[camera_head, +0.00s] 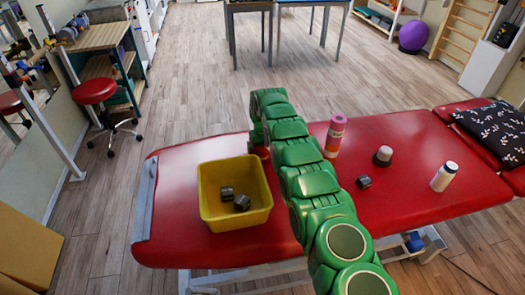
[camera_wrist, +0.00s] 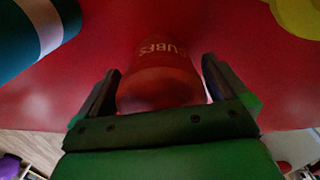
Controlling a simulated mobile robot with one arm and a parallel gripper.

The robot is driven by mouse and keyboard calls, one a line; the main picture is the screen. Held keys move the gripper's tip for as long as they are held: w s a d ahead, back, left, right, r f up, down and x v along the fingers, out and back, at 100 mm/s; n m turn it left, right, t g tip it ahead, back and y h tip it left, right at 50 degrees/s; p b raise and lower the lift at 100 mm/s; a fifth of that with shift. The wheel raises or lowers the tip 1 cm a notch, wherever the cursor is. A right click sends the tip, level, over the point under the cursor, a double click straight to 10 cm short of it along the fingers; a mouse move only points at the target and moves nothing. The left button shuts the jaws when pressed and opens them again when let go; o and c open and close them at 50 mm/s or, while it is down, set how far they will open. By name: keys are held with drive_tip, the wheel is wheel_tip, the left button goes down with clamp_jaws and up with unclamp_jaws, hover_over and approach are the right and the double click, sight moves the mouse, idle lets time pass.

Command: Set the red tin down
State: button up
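The red tin (camera_wrist: 160,78) shows in the wrist view, with pale lettering that looks like "CUBES". It sits between the two dark fingers of my gripper (camera_wrist: 160,85), which close in on its sides. I cannot tell from this view whether its base touches the red table top. In the head view my green arm crosses the table and hides both the tin and the gripper.
The red treatment table (camera_head: 410,135) holds a yellow bin (camera_head: 209,205) with dark pieces, left of my arm. To the right are a pink bottle (camera_head: 335,135), a dark-topped jar (camera_head: 383,156), a dark piece (camera_head: 364,182) and a white bottle (camera_head: 443,176). A patterned pillow (camera_head: 500,130) lies far right.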

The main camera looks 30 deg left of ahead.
drive_tip(key=shift+r, duration=0.15)
wheel_tip(320, 180, up, 11)
drive_tip(key=shift+r, duration=0.5)
idle(0.4)
